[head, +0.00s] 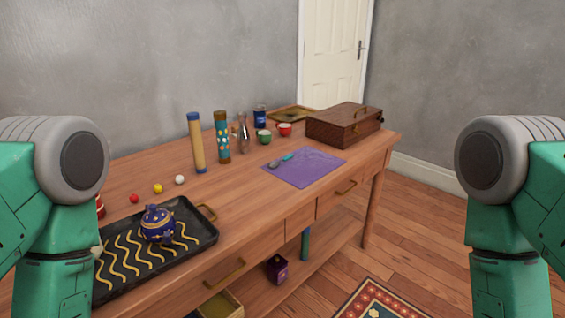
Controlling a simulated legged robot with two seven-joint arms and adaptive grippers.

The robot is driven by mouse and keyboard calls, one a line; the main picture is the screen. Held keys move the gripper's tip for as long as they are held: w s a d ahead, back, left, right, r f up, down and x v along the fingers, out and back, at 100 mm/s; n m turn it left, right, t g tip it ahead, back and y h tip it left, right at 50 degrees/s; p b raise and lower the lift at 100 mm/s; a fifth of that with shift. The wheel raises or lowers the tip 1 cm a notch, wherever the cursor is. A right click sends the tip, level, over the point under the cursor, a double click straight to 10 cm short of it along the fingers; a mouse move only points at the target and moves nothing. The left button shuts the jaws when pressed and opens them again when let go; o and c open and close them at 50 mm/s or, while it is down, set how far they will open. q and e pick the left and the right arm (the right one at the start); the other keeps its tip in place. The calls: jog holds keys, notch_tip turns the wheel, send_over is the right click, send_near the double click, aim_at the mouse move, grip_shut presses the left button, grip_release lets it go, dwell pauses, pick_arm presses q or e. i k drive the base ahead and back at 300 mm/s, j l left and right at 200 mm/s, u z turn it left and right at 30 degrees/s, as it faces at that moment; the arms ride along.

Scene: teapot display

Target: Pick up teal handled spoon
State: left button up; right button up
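The teal handled spoon (287,157) lies on a purple mat (310,168) on the wooden table. Its teal handle points to the back right and its dark bowl end is toward the front left, near the mat's left corner. Nothing touches it from my side. Both of my arms show only as green and grey links at the left and right edges of the head view. Neither gripper is in view.
A black tray (196,222) with a blue teapot (157,225) stands at the left front. Behind the mat are a green cup (264,137), a red cup (285,129) and tall cylinders (221,138). A brown case (344,124) stands at the back right.

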aim_at(274, 164)
jog(key=i+l, duration=0.2)
jog(key=i+l+u, duration=0.1)
jog(key=l, duration=0.35)
jog(key=i+l+u, duration=0.1)
jog(key=i+l, duration=0.3)
jog(key=l, duration=0.3)
jog(key=i+l+u, duration=0.1)
jog(key=l, duration=0.25)
jog(key=i, duration=0.05)
